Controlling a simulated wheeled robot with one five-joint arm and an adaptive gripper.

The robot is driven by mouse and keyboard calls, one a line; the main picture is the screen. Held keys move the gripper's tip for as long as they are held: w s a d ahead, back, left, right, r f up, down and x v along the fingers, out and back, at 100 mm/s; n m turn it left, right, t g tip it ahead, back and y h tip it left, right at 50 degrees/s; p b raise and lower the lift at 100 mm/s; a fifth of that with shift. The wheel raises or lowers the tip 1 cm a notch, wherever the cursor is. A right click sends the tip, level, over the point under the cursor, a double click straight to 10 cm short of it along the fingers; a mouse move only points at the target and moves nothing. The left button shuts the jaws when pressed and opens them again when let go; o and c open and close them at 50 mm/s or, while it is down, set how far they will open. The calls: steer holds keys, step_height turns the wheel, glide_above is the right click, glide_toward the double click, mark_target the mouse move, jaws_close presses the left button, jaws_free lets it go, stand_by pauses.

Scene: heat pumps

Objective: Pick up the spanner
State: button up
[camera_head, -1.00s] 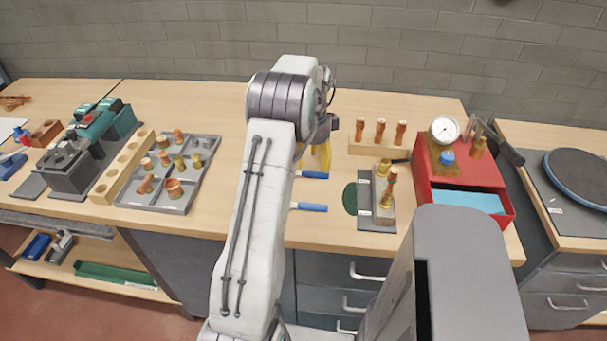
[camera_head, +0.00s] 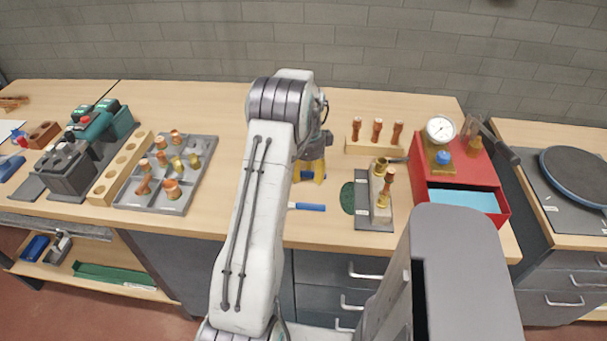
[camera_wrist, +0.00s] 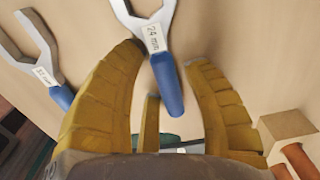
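A spanner (camera_wrist: 168,84) with a blue handle, a silver open jaw and a label reading 24 mm lies on the bench in the wrist view. My gripper (camera_wrist: 165,60) has yellow fingers, spread open, with the blue handle between them in the picture. I see no finger closed on it, and its height above the bench is hard to tell. A second blue-handled spanner (camera_wrist: 62,97) lies to the left, outside the fingers. In the head view, my gripper (camera_head: 311,171) is low over the bench and hides one spanner; the other blue handle (camera_head: 307,207) shows nearer the front edge.
Right of my gripper stand a wooden block with copper fittings (camera_head: 376,147), a grey fixture (camera_head: 363,212) and a red box with a gauge (camera_head: 461,177). A grey tray of fittings (camera_head: 196,178) lies left. The bench between tray and arm is clear.

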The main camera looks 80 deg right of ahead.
jaws_close()
stand_by(0.3)
steer(key=shift+r, duration=0.1)
